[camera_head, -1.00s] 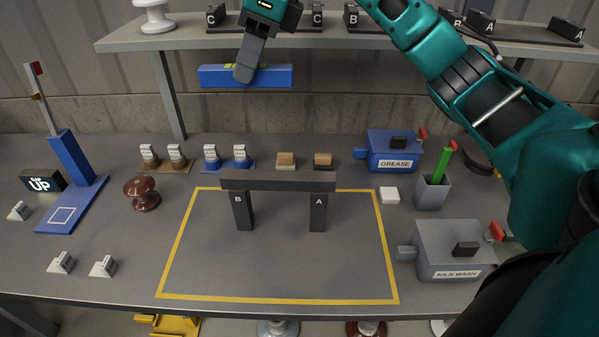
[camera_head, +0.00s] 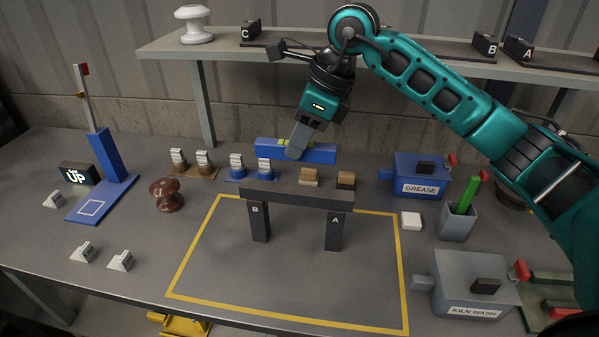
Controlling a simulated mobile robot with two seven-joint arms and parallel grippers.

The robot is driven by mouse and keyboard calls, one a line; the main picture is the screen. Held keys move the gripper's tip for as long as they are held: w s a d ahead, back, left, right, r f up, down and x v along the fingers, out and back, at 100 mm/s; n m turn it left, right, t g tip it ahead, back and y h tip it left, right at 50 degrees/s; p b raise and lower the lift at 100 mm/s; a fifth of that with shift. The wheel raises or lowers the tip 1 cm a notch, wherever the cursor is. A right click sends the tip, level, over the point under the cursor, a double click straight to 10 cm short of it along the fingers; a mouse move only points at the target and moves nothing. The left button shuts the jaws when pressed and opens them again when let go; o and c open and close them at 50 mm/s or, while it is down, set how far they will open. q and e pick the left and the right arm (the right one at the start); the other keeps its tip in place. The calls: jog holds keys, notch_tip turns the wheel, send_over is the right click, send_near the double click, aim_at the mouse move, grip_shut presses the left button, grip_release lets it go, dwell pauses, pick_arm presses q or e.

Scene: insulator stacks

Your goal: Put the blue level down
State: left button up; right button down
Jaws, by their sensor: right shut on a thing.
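The blue level (camera_head: 320,154) is a long blue bar with a yellow-green vial at its top middle. My right gripper (camera_head: 297,150) is shut on it near its middle. In the picture the level shows just behind the dark beam (camera_head: 290,193), which rests across two dark posts marked B (camera_head: 260,221) and A (camera_head: 335,231). I cannot tell whether the level touches anything below it. My left gripper is not in view.
A yellow outline (camera_head: 186,262) on the table surrounds the posts. Small blue-based (camera_head: 264,168) and brown-based pieces (camera_head: 204,163) stand close to the level's left end. A blue GREASE box (camera_head: 421,176) is to the right. The shelf (camera_head: 215,53) is above.

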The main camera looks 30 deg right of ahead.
aim_at(306, 159)
notch_tip(306, 159, down, 7)
dwell(0.4)
jog(key=shift+f, duration=0.15)
jog(key=c, duration=0.9)
grip_release()
jog(key=shift+c, duration=0.2)
jog(key=shift+r, duration=0.3)
jog(key=v, duration=1.1)
jog(key=shift+s+d+r, duration=0.15)
jog(key=shift+s+r, duration=0.05)
jog(key=shift+r, duration=0.15)
